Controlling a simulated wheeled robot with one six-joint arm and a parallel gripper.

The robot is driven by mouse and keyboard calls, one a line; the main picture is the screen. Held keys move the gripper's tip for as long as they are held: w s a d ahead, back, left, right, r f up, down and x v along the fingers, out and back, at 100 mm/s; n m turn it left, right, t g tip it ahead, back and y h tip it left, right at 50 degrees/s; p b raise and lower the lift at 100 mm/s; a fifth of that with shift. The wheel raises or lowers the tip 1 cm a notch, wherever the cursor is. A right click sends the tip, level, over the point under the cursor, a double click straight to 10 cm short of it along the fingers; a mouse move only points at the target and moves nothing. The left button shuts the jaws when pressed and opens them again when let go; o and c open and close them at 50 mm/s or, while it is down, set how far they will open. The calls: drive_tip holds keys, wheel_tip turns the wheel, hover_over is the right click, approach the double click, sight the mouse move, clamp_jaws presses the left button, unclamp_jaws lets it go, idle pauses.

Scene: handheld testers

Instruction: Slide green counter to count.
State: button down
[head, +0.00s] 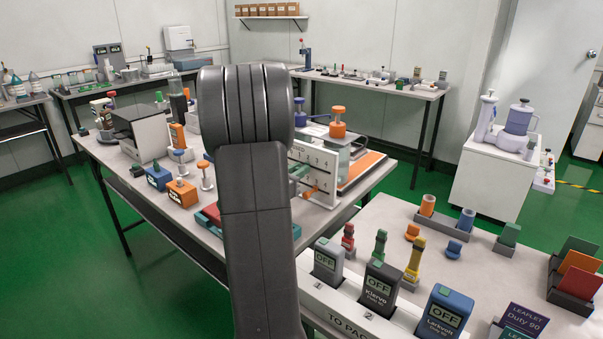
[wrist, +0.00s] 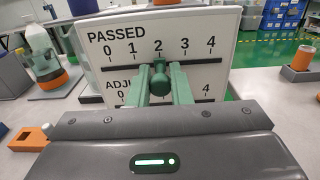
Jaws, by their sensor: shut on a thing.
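A white board (wrist: 235,50) fills the upper wrist view, with a "PASSED" scale from 0 to 4 along a dark slot and a partly hidden "ADJ..." scale below it. The green counter (wrist: 159,77) is a dark green knob on the PASSED slot, just under the 2. My gripper (wrist: 160,82) is shut on the counter, with one green finger on each side. In the head view the board (head: 324,163) stands on the bench behind my arm, which hides its left part. An orange counter (head: 313,191) shows low on the board there; my gripper hides that area in the wrist view.
An orange-capped container (head: 339,142) stands behind the board. Blue and orange testers (head: 182,192) stand left of my arm. A nearer table at right holds a white rack (head: 345,303) with several testers reading OFF. An orange-and-grey cup (wrist: 299,66) is at right in the wrist view.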

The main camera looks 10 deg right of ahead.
drive_tip(key=c, duration=1.3)
unclamp_jaws()
drive_tip(key=shift+c, duration=0.2)
drive_tip(key=p+v, duration=0.1)
drive_tip(key=v, duration=1.2)
drive_tip(key=shift+s+a, duration=0.25)
drive_tip(key=shift+a, duration=0.05)
drive_tip(key=b+x, duration=0.1)
drive_tip(key=x, duration=1.2)
drive_tip(key=shift+w+d, duration=0.25)
drive_tip(key=shift+d, duration=0.1)
